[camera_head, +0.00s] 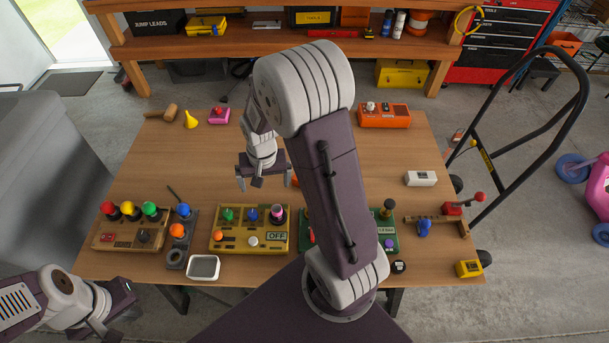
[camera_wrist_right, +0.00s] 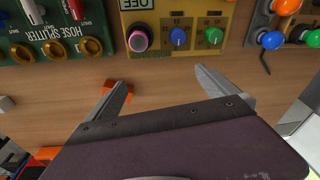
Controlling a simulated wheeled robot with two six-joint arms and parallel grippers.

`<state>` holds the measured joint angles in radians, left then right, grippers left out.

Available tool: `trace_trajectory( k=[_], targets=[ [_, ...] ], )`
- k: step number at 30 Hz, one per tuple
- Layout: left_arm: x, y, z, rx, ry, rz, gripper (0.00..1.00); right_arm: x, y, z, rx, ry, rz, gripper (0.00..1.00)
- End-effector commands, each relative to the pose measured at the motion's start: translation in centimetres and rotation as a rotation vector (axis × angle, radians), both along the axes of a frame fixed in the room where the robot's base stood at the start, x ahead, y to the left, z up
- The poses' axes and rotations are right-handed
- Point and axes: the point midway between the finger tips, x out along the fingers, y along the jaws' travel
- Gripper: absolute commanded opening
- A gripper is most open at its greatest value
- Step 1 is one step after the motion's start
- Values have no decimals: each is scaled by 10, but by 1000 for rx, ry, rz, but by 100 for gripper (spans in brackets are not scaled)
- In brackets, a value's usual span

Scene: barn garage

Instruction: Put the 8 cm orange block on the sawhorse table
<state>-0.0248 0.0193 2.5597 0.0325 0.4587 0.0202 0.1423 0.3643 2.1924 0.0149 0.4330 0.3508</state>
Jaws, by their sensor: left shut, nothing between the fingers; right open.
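The orange block (camera_wrist_right: 126,88) shows in the right wrist view as a small orange piece, partly hidden behind the left-hand finger. In the head view only a sliver of the orange block (camera_head: 295,182) shows beside my right arm. It appears to be on the wooden table (camera_head: 190,150). My right gripper (camera_head: 263,181) is open above the table, just left of the block in the head view. In the wrist view the space between its fingers (camera_wrist_right: 163,78) is empty; I cannot tell whether a finger touches the block. My left gripper (camera_head: 108,328) is shut at the lower left, off the table.
Control panels line the near edge, including a yellow one (camera_head: 235,241) and a green one (camera_head: 388,233). A white tray (camera_head: 203,268) is in front. An orange box (camera_head: 384,121) stands at the far right, a white box (camera_head: 421,179) nearer. Bare wood lies left of my right gripper.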

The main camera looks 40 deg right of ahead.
Motion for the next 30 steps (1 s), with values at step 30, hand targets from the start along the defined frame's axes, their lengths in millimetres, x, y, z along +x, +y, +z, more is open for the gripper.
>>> trace_trajectory(
  k=[30],
  targets=[
    [0, 0, 122, 0, 0, 0, 0, 6, -144, -84, 58, 143, -587, 98]
  ],
)
